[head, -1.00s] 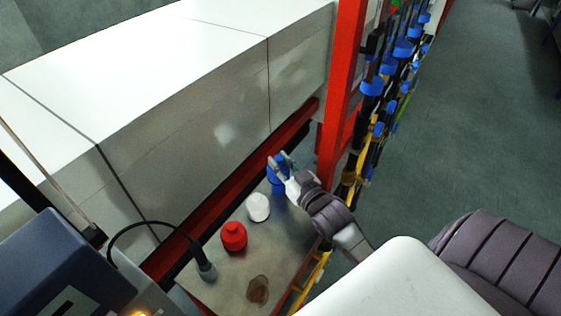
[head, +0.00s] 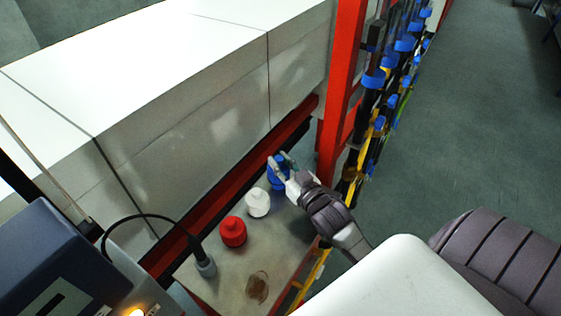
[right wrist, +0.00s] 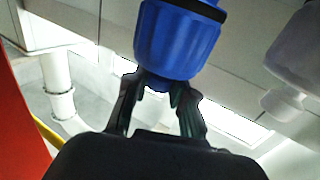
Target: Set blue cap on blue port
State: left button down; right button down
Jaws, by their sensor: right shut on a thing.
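The blue cap (head: 276,177) is at the far end of a grey metal shelf (head: 215,284), partly hidden by my right gripper (head: 281,163). In the right wrist view the blue cap (right wrist: 176,42) fills the top middle, and my right gripper (right wrist: 160,88) is shut on its small knob. A black band crosses the cap's far end, with a little blue beyond it. I cannot tell whether that is the blue port or whether the cap is seated. My left gripper is not in view.
A white cap (head: 257,203) and a red cap (head: 233,232) stand in line with the blue one. A red post (head: 340,95) and hung cables with blue clips stand just beyond my gripper. A white-topped cabinet (head: 130,70) borders the left.

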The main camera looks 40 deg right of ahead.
jog(key=shift+f+b, duration=0.4)
jog(key=shift+f, duration=0.3)
jog(key=c, duration=1)
grip_release()
jog(key=shift+o, duration=0.5)
jog(key=shift+s, duration=0.15)
jog(key=s, duration=1.1)
jog(key=shift+a, duration=0.1)
jog(key=shift+s+a+r, duration=0.1)
jog(key=shift+s, duration=0.3)
